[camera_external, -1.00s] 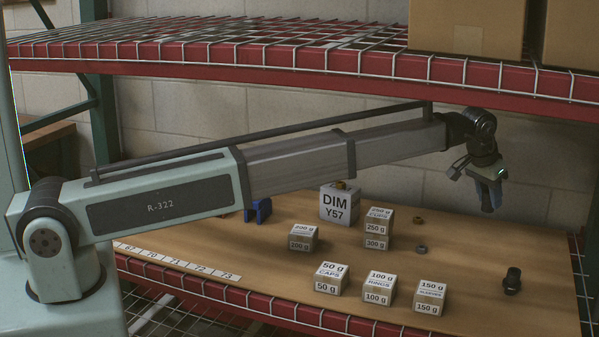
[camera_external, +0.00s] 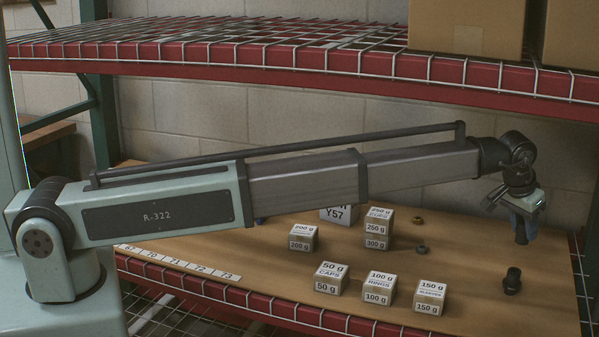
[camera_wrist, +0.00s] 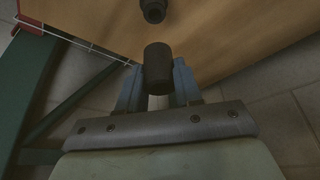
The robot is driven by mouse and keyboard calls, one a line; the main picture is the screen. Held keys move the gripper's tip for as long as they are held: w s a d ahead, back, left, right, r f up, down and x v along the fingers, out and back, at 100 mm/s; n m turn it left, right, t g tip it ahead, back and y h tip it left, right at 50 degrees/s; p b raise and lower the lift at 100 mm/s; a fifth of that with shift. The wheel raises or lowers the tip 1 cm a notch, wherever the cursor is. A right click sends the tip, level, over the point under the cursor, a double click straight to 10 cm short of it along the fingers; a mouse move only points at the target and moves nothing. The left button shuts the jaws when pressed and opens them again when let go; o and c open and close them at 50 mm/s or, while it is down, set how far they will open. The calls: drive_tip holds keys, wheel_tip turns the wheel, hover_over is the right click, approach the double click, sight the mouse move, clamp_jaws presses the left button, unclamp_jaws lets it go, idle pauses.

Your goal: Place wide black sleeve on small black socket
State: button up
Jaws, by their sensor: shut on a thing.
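My gripper (camera_external: 523,222) is at the far right of the external view, above the shelf board and pointing down. Its blue fingers, also seen in the wrist view (camera_wrist: 157,88), are shut on the wide black sleeve (camera_wrist: 158,66), a dark cylinder. In the external view the sleeve (camera_external: 521,236) shows as a dark shape below the fingers. The small black socket (camera_external: 512,281) stands upright on the board, below and slightly left of the held sleeve. In the wrist view the socket (camera_wrist: 153,10) is at the top edge, partly cut off, apart from the sleeve.
Labelled boxes stand left of the socket, the nearest being the 150 g box (camera_external: 430,297). A dark ring (camera_external: 421,249) and a brown ring (camera_external: 417,221) lie farther back. The red upper shelf beam (camera_external: 330,72) runs above my arm. The board around the socket is clear.

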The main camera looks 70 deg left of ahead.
sight(518, 243)
drive_tip(key=shift+f, duration=3.4)
drive_tip(key=shift+f, duration=0.35)
drive_tip(key=o, duration=1)
drive_tip(key=shift+r, duration=0.55)
drive_tip(key=v, duration=1.1)
drive_tip(key=shift+s+r, duration=0.2)
drive_tip(key=shift+r, duration=0.05)
